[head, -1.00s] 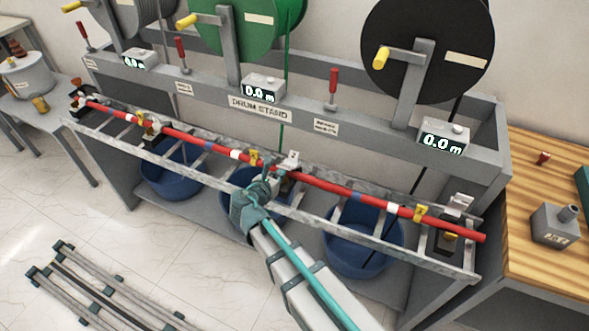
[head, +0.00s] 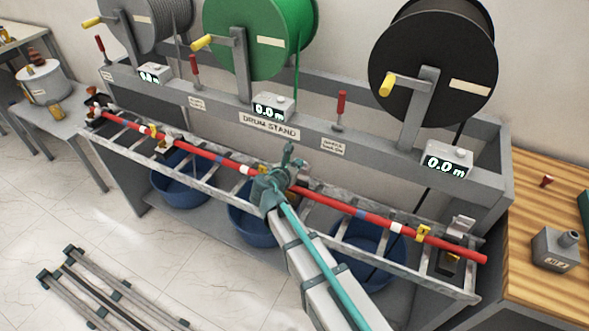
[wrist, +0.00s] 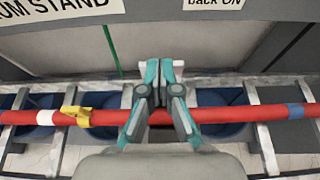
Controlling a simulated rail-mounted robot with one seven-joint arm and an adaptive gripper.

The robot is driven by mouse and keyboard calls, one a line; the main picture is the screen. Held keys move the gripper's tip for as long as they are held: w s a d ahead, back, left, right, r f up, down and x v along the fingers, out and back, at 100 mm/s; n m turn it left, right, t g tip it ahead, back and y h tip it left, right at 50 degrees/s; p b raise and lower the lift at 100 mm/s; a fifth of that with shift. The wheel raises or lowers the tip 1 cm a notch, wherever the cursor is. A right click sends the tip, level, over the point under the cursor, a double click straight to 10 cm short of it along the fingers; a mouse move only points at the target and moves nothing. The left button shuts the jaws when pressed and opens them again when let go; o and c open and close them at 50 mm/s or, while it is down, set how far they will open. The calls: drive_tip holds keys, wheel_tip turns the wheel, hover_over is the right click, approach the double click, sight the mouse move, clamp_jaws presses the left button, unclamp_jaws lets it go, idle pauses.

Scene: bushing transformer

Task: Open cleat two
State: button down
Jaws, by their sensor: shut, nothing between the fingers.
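A red cable (head: 345,209) runs along the ladder-like grey tray (head: 214,188); it also crosses the wrist view (wrist: 225,114). Cleats sit along the cable: one at the left end (head: 94,108), one left of the middle (head: 166,143) and one at the right end (head: 459,233). Another near the middle is mostly hidden by my gripper. I cannot read any cleat numbers. My gripper (head: 287,153) is over the cable at that middle cleat. In the wrist view its fingers (wrist: 165,72) are together and empty, with tips beyond the cable.
Grey, green (head: 258,35) and black (head: 432,62) drums stand behind the tray, with red levers and meters reading 0.0 m. Blue bins (head: 366,255) sit below. A wooden bench (head: 540,200) is at right. Grey rails (head: 95,290) lie on the floor at lower left.

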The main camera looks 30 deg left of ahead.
drive_tip(key=shift+w, duration=0.3)
drive_tip(key=shift+r, duration=0.1)
idle(0.3)
